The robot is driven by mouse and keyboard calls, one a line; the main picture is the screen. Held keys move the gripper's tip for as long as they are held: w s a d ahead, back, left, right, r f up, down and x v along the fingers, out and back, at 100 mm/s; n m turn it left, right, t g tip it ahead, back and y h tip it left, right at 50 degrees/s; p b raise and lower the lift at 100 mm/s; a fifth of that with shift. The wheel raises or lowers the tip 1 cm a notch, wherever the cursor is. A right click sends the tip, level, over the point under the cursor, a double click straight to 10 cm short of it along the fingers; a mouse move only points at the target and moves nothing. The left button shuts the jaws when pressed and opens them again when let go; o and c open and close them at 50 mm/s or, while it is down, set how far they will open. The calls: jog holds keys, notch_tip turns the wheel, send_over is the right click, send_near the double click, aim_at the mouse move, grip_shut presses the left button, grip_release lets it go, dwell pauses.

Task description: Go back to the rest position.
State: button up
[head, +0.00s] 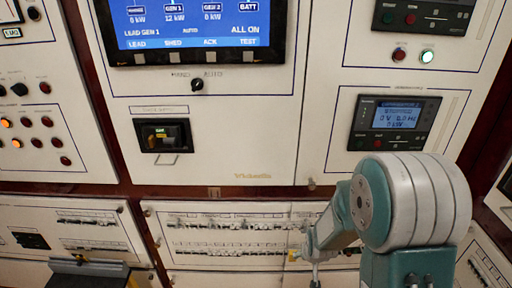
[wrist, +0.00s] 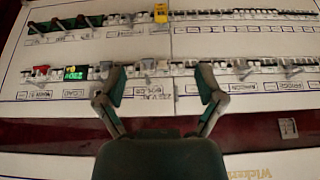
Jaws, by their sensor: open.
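My gripper (wrist: 160,86) shows in the wrist view with its two fingers spread apart and nothing between them. Its fingertips lie over the lower of two breaker rows (wrist: 240,68); I cannot tell whether they touch it. In the head view my arm reaches in from the lower right toward the breaker panel (head: 228,250). There the gripper is mostly hidden behind the arm.
Above the breaker panel stands a white cabinet front with a blue display (head: 190,22), a black breaker unit (head: 165,136) and a small controller screen (head: 394,122). A grey ledge-like part (head: 88,268) shows at lower left.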

jog(key=v, duration=2)
jog(key=s+r, duration=0.8)
jog(key=s, duration=0.5)
jog(key=shift+s+r+t, duration=0.3)
jog(key=shift+r+t, duration=0.1)
